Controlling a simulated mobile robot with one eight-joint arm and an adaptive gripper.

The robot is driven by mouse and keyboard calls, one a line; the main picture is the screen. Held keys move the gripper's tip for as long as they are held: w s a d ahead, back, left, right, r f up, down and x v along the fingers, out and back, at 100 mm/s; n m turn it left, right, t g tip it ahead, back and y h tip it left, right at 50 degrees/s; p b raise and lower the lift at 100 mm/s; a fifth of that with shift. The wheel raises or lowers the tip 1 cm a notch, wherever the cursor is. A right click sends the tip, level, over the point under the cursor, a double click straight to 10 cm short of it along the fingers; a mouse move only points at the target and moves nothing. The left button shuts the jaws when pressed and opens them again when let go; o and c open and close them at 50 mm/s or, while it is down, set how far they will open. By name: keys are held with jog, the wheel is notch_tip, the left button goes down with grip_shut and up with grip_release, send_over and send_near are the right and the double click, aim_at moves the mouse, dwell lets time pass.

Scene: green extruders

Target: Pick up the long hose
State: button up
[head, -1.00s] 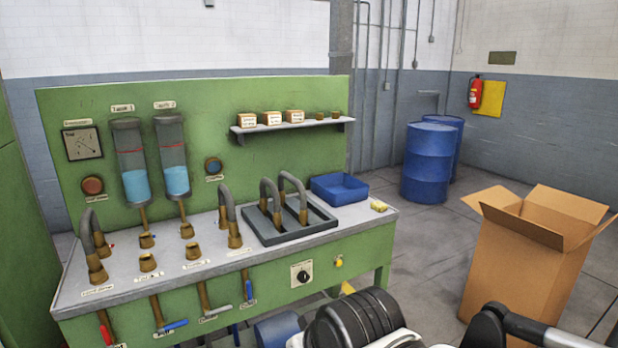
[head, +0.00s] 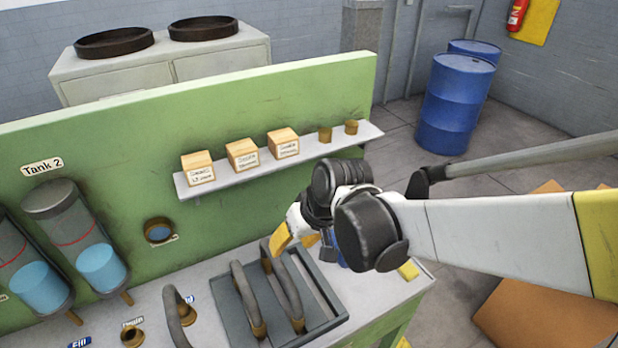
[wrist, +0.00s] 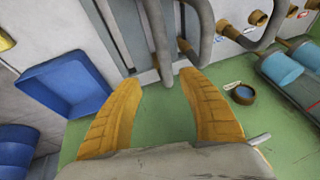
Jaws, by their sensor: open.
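Two grey hoses with brass ends stand in a dark grey tray (head: 326,291) on the bench. The right one (head: 286,287) looks the longer of the two; the left one (head: 243,293) is beside it. My gripper (head: 291,246) is open and empty above the far end of the tray. In the wrist view, my open fingers (wrist: 160,79) point at the tray, and the longer hose (wrist: 160,38) appears between the fingertips. I cannot tell whether a finger touches a hose.
Another hose (head: 175,318) stands on the bench left of the tray. A blue bin (wrist: 66,84) lies beside the tray. The green back panel (head: 110,140) carries a shelf (head: 225,181) with small boxes and brass fittings, close to my gripper.

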aim_at(279, 261)
jog(key=x, duration=0.2)
jog(key=s+b+x, duration=0.1)
jog(key=x, duration=0.1)
jog(key=shift+a+f, duration=0.2)
jog(key=b+x, duration=0.1)
jog(key=x, duration=0.4)
jog(key=shift+a+f, duration=0.3)
jog(key=shift+f, duration=0.05)
jog(key=shift+f+b, duration=0.3)
jog(key=shift+b, duration=0.1)
grip_shut()
